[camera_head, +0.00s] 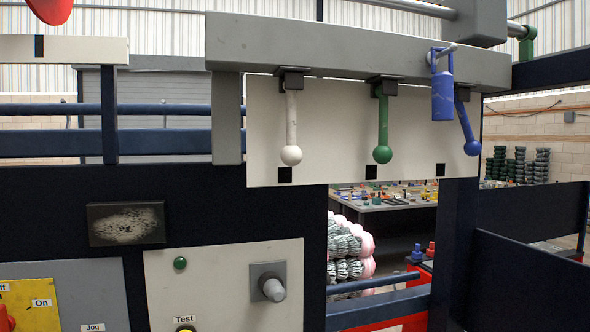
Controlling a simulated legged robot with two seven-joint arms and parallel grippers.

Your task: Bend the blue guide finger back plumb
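The blue guide finger (466,125) hangs from a black mount under the grey beam at the right. It is tilted, with its ball end (472,148) swung to the right of the black square mark (440,170) on the white panel. A white finger (291,120) and a green finger (382,125) hang about straight down, each with its ball above a black mark. A blue cylinder with a loop handle (442,96) hangs from a peg on the beam and partly hides the blue finger's upper end. Neither of my grippers is in view.
The grey beam (340,48) runs above the fingers, with the white panel (330,140) behind them. A dark post stands below right. Below left are a control panel (225,285) with a grey knob (268,282) and a yellow plate. A red rounded thing (50,10) shows at top left.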

